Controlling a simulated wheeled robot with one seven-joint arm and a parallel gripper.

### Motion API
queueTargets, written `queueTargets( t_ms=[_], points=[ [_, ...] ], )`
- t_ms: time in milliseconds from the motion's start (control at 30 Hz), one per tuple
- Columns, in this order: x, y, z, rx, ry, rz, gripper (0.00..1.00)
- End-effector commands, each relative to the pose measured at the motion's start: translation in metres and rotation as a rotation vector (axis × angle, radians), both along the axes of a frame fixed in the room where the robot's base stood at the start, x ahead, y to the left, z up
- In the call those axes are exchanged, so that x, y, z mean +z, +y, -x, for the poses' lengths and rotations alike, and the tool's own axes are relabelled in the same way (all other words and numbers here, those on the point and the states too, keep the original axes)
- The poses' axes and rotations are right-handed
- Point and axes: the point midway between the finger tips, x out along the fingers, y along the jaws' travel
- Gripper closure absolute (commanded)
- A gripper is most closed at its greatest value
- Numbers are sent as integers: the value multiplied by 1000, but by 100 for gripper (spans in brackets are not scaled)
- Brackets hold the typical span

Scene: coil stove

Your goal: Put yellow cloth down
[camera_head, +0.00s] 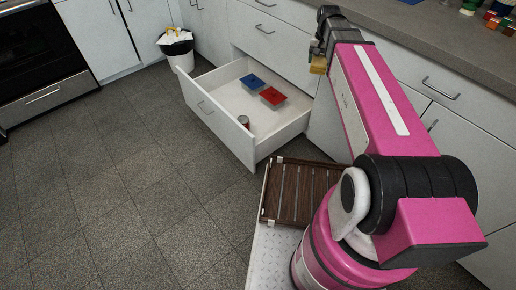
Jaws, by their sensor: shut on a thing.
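My gripper (318,52) is at the upper middle of the view, near the counter's front edge and to the right of the open drawer. It is shut on the yellow cloth (318,66), of which only a small piece shows just below the fingers. The rest of the cloth is hidden by the gripper and my pink arm. I cannot tell whether the cloth touches the counter edge or the cabinet front.
An open drawer (208,103) holds a blue-lidded box (252,82), a red-lidded box (272,97) and a can (243,121). A brown slatted rack (290,192) is below it. The grey counter (440,50) has several small items at right. A trash bin (177,48) stands by the cabinets.

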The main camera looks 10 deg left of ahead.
Motion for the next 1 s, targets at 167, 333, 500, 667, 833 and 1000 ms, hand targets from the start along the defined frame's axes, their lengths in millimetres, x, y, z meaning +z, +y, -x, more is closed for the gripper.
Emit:
queueTargets(
  t_ms=[167, 333, 500, 667, 833, 1000],
  points=[
    [-65, 64, -18, -47, 4, 1, 55],
    [-126, 123, -21, -97, 4, 2, 55],
    [-191, 180, -14, -146, 3, 1, 55],
    [-242, 222, -2, -187, 2, 1, 55],
    [-275, 247, 9, -214, 1, 0, 55],
    [-294, 256, 13, -225, 0, 0, 55]
  ],
)
